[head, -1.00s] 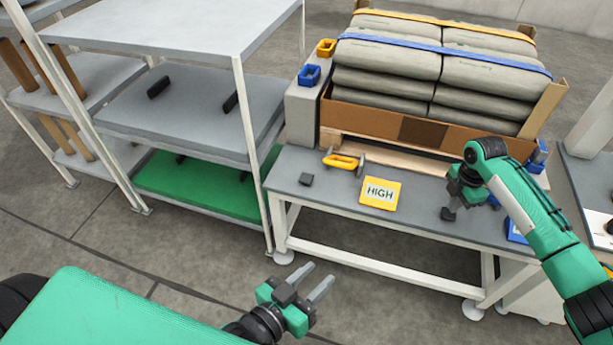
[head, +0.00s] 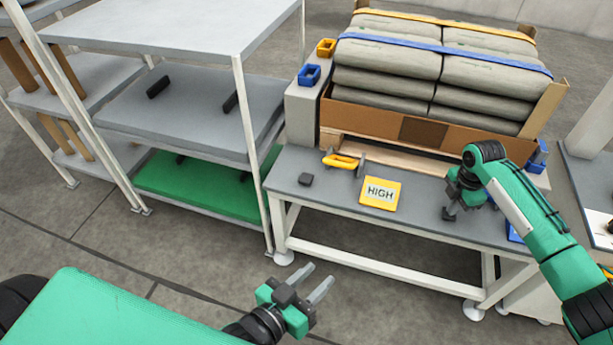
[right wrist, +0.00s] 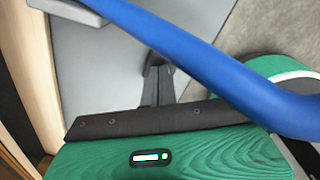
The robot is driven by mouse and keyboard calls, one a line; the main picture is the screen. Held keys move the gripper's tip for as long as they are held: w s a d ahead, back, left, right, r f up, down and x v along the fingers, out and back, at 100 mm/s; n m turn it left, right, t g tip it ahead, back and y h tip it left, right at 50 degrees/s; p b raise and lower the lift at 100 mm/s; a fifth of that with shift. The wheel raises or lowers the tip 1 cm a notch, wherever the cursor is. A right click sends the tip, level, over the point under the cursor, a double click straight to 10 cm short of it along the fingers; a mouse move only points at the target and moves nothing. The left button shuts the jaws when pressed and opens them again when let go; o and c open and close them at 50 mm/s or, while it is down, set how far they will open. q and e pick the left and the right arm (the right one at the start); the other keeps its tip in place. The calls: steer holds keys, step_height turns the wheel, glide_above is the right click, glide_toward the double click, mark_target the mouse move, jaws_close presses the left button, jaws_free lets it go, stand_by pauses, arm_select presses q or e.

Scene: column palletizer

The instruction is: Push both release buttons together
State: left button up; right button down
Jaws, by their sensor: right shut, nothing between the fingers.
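I cannot make out the two release buttons for certain. A small dark block (head: 306,179) lies at the left of the grey workbench (head: 420,222). A yellow-handled tool (head: 341,161) lies near the pallet's front edge. My right gripper (head: 449,214) is shut and empty, pointing down at the bench's right part, right of the yellow HIGH card (head: 380,193). In the right wrist view its dark fingers (right wrist: 158,85) are together over grey surface, and a blue curved bar (right wrist: 215,65) crosses close to the camera. My left gripper (head: 319,277) is open and empty, in front of the bench.
Stacked grey sacks (head: 390,55) with blue and yellow straps fill a cardboard tray (head: 365,119) on a wooden pallet. Blue (head: 309,75) and yellow (head: 326,47) holders sit on the left post. A shelf rack (head: 190,110) stands left.

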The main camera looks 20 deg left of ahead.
arm_select(q)
steer(key=shift+r, duration=0.15)
steer(key=shift+r+p, duration=0.6)
steer(key=shift+p, duration=0.15)
